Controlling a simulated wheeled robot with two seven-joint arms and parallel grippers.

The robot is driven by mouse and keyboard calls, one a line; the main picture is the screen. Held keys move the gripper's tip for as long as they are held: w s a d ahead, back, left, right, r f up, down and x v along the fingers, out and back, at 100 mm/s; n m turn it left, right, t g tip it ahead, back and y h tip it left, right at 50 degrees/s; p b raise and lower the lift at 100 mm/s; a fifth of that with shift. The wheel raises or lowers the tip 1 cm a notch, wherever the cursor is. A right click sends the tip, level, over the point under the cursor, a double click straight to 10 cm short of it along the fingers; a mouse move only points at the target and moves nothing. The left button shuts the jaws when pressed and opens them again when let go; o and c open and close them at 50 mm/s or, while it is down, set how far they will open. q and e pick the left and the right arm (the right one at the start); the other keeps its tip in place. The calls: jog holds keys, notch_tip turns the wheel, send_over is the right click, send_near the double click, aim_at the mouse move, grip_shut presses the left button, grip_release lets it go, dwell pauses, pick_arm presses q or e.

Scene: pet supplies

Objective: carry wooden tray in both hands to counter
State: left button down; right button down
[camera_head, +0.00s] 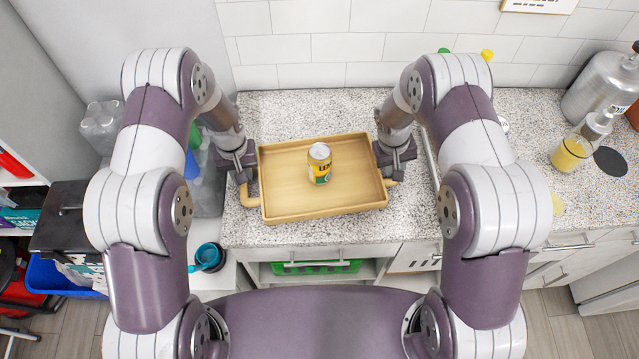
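The wooden tray (280,192) is in the middle of the head view, over the speckled counter (300,112). It is turned slightly, and I cannot tell whether it rests on the counter or hangs just above it. A yellow can (319,165) stands upright on the tray. My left gripper (242,172) is at the tray's left handle (249,198), covering part of it. My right gripper (394,166) is at the right side, covering most of the right handle (391,183). The fingertips are too hidden to show whether they are closed on the handles.
A yellow-filled pump bottle (571,153) and a large metal canister (603,88) stand on the counter at right. Clear bottles (100,128) and a teal cup (208,256) are at left. A tiled wall (300,45) bounds the back. Counter before and behind the tray is clear.

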pick_arm(q)
jog(key=c, duration=1)
grip_release()
jog(key=shift+f+p, duration=0.1)
jog(key=shift+p, duration=0.3)
pick_arm(e)
jog(key=c, duration=1)
grip_release()
jog(key=shift+f, duration=0.1)
pick_arm(q)
jog(key=shift+o, duration=0.2)
pick_arm(e)
jog(key=shift+o, duration=0.2)
jog(key=shift+r, duration=0.3)
pick_arm(q)
notch_tip(320, 180, up, 12)
pick_arm(e)
notch_tip(320, 180, up, 11)
jog(key=a, duration=0.2)
jog(key=shift+s+a+r, duration=0.15)
